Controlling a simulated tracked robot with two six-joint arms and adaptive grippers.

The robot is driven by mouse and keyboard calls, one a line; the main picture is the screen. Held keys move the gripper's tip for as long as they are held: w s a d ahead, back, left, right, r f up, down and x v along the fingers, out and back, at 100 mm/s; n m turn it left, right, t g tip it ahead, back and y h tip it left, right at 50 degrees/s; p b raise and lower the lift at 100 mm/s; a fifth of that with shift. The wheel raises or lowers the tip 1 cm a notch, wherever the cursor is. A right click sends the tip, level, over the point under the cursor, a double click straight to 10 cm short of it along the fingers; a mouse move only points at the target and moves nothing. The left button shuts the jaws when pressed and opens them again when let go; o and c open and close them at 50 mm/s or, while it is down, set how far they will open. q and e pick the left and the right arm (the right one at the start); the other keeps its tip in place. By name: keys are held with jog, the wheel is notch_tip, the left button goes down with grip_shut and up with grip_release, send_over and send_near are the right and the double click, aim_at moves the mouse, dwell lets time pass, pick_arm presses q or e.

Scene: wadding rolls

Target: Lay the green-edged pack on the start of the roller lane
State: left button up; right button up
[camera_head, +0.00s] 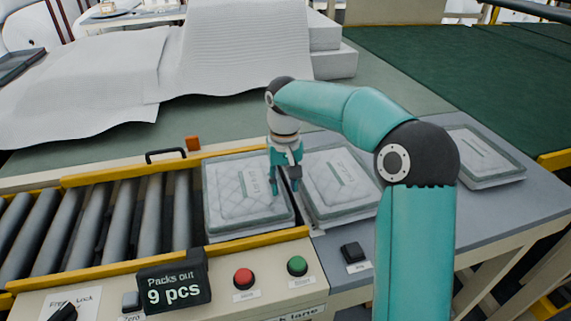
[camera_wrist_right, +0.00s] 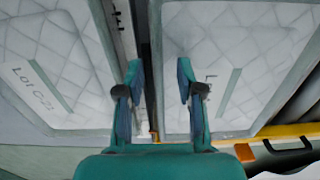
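A white quilted pack with a pale green edge and a green strip (camera_head: 235,190) lies flat at the right end of the roller lane (camera_head: 120,215). A similar pale green-edged pack (camera_head: 340,185) lies just right of it on the grey table. My right gripper (camera_head: 286,190) points down at the gap between these two packs. In the right wrist view its fingers (camera_wrist_right: 160,78) are apart with nothing clearly between them; the lane pack (camera_wrist_right: 240,60) is on the right and the table pack (camera_wrist_right: 45,65) on the left. My left gripper is out of view.
Another pack (camera_head: 485,158) lies at the table's right. Yellow rails (camera_head: 230,248) border the lane. A "Packs out 9 pcs" display (camera_head: 174,283), a red button (camera_head: 243,278) and a green button (camera_head: 297,265) stand in front. White wadding (camera_head: 235,50) lies behind.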

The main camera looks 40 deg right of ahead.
notch_tip(320, 180, up, 13)
jog(key=p, duration=0.2)
jog(key=shift+f, duration=0.1)
dwell(0.5)
